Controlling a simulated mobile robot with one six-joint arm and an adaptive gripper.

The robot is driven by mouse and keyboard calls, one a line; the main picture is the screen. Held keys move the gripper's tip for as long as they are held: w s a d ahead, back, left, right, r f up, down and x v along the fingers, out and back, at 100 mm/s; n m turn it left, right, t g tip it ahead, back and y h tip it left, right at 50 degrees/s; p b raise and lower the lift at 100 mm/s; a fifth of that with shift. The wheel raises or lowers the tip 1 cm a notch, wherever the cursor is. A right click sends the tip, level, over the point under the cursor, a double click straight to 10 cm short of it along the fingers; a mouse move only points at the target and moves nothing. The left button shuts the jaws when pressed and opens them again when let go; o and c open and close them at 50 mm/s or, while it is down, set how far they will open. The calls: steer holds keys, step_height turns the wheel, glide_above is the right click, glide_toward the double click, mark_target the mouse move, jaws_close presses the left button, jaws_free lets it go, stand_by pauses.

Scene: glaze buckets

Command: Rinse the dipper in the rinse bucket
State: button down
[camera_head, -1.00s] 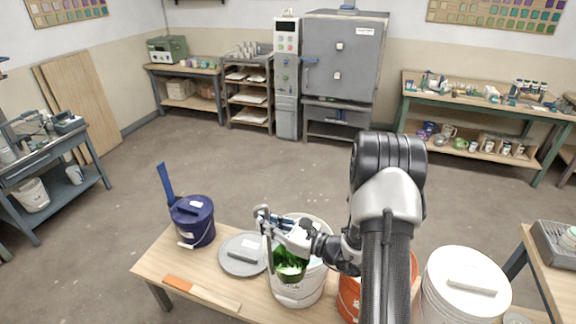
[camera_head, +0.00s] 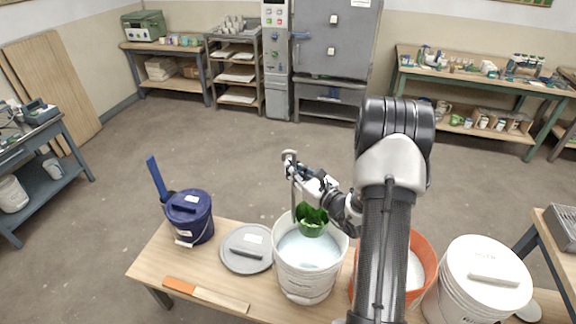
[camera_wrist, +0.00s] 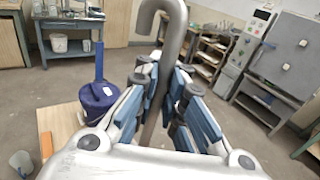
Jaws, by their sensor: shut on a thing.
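My gripper (camera_head: 298,178) is shut on the metal handle of the dipper, whose hooked top (camera_wrist: 165,35) rises between the blue-padded fingers (camera_wrist: 158,95) in the wrist view. The dipper's green cup (camera_head: 312,220) hangs upright below my gripper. In the head view it overlaps the far part of the mouth of an open white bucket (camera_head: 302,283), and it appears to be above the liquid. The white bucket holds pale bluish liquid and stands on the wooden table. An open orange bucket (camera_head: 425,258) with whitish content stands to its right, partly hidden by my arm. I see no readable label naming the rinse bucket.
A grey lid (camera_head: 240,262) lies left of the white bucket. A dark blue lidded bucket (camera_head: 190,222) and an orange-and-wood stick (camera_head: 205,294) are on the table's left (camera_head: 150,270). A lidded white bucket (camera_head: 470,290) stands at the right.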

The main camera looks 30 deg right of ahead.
steer(key=f, duration=0.1)
steer(key=m+t+b, duration=0.1)
steer(key=b, duration=0.9)
glide_above(297, 208)
steer(key=s, duration=0.3)
steer(key=f, duration=1.2)
steer(key=shift+d, duration=0.2)
step_height(297, 208, down, 8)
steer(key=b, duration=0.5)
steer(key=shift+r, duration=0.25)
steer(key=shift+f, duration=2.3)
steer(key=shift+w+r, duration=0.1)
